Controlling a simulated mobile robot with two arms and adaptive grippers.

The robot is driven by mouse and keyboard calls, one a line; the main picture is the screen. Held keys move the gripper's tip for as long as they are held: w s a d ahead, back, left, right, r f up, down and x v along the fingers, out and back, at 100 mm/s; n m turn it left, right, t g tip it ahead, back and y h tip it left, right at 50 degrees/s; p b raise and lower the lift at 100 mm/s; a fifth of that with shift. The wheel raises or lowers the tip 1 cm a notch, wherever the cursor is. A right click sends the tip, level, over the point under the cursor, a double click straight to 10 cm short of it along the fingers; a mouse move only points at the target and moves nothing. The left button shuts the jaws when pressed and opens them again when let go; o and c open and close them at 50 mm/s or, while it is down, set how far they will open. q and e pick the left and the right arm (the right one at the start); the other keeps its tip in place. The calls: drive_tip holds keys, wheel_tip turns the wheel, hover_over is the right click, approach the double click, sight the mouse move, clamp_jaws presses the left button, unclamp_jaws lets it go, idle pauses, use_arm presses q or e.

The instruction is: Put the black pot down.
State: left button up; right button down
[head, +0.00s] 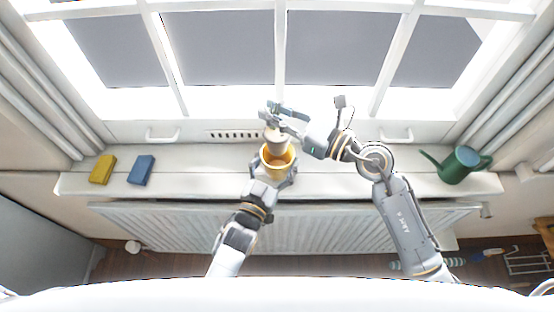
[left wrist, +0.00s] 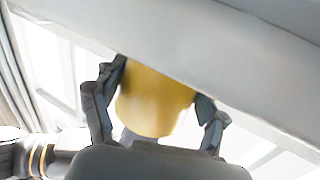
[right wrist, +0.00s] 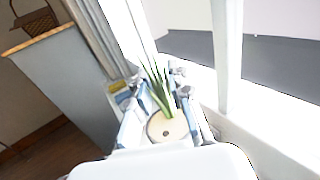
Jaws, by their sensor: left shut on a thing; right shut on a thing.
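No black pot shows in any view. My left gripper (head: 274,176) is shut on a yellow pot (head: 278,163) at the windowsill; the yellow pot fills the space between its fingers in the left wrist view (left wrist: 155,102). My right gripper (head: 284,118) is shut on a pale beige round thing (head: 276,142) just beyond and partly over the yellow pot's opening. In the right wrist view, the beige thing (right wrist: 167,129) has a small dark spot and long green leaves (right wrist: 159,90) beside it. I cannot tell whether the beige thing touches the yellow pot.
The white windowsill (head: 210,178) runs under the window. A yellow block (head: 103,170) and a blue block (head: 141,170) lie at its left. A green watering can (head: 460,164) stands at its right. Bare sill lies between the blue block and my left gripper. A radiator (head: 320,228) is below.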

sight(275, 140)
wheel_tip(275, 140, down, 10)
drive_tip(key=shift+r, duration=0.2)
drive_tip(key=shift+f, duration=0.1)
drive_tip(key=c, duration=1.2)
unclamp_jaws()
drive_tip(key=shift+f, duration=0.1)
drive_tip(key=v, duration=1.2)
